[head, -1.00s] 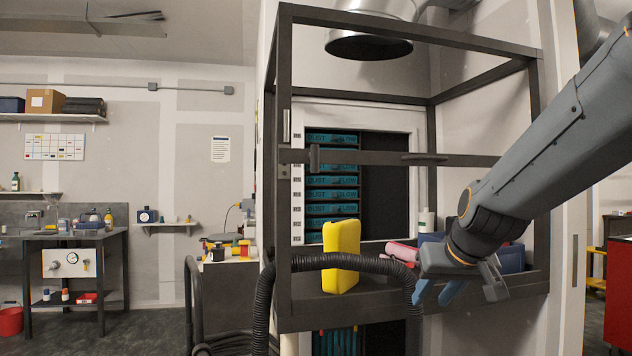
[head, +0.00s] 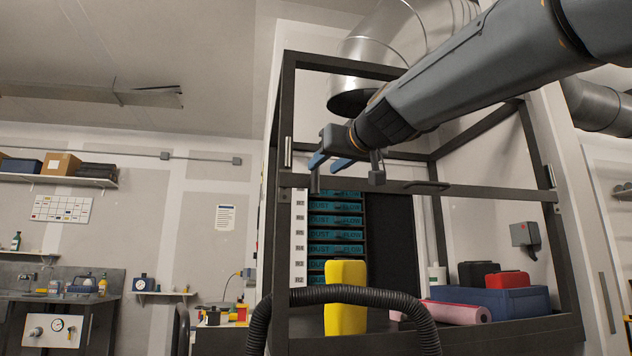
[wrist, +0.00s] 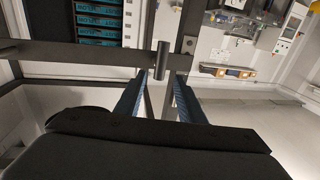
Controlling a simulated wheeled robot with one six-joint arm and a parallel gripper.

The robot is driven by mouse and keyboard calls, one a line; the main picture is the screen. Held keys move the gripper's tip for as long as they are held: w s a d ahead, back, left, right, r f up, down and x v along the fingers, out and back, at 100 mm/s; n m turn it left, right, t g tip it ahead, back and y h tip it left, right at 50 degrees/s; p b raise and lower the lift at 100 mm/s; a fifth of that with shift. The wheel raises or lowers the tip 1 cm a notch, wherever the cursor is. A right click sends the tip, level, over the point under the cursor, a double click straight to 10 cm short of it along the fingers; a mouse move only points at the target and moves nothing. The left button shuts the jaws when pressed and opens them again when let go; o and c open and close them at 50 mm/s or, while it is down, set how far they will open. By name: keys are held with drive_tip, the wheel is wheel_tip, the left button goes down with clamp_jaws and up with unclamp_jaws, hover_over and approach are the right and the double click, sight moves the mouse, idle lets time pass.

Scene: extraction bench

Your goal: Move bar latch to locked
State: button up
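The bar latch (head: 315,183) is a dark upright handle at the left end of the dark cross rail (head: 470,190) of the open-framed enclosure. In the wrist view the latch handle (wrist: 162,60) is a short dark cylinder at the rail's left post. My gripper (head: 331,163) is in front of the rail's left part, close to the latch. In the wrist view my gripper (wrist: 157,75) is open, its two blue fingers apart, with the handle showing between and just beyond their tips. I cannot tell whether they touch it.
A second handle (head: 427,185) sits on the rail to the right. A black hose (head: 350,291) arches in front. A metal duct (head: 380,50) hangs above.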

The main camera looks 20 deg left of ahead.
sight(317, 172)
drive_tip(key=shift+p+x, duration=0.95)
drive_tip(key=shift+x, duration=2.5)
clamp_jaws()
